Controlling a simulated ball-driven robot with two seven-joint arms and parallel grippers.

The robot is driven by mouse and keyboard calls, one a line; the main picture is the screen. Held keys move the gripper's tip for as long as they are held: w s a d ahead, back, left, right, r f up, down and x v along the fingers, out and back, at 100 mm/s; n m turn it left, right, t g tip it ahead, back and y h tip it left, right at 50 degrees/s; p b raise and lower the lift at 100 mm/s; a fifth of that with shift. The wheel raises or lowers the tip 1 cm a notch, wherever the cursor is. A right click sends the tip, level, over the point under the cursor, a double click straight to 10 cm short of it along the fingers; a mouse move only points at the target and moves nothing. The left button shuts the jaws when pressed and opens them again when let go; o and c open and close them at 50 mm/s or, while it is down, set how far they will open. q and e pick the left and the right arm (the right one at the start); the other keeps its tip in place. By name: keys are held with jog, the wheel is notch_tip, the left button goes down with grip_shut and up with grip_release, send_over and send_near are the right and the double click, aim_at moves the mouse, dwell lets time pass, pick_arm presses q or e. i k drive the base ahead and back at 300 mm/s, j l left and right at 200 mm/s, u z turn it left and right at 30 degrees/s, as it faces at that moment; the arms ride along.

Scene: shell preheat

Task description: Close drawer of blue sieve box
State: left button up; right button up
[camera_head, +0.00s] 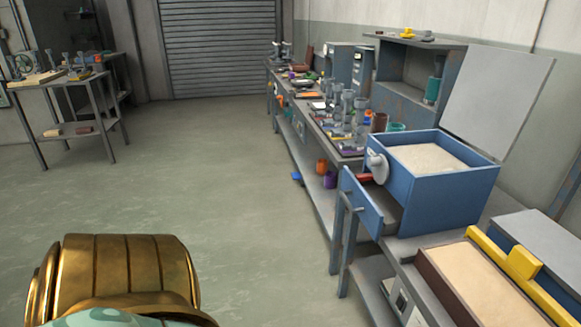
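The blue sieve box (444,196) stands on the workbench at the right, with pale sand (427,157) in its open top. Its blue drawer (363,204) sticks out from the left side, open toward the aisle. A small knob (359,209) shows on the drawer front. A light grey round crank or wheel (377,167) is on the box's side above the drawer. Neither of my grippers is in view.
A grey panel (497,100) stands upright behind the box. A sand-filled tray with a yellow bar (522,262) lies nearer on the bench. Several metal parts and cups (347,112) crowd the bench beyond. The floor (200,170) left of the bench is clear.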

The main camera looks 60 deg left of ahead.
aim_at(378, 209)
jog(key=k+u, duration=0.1)
jog(key=u, duration=1.25)
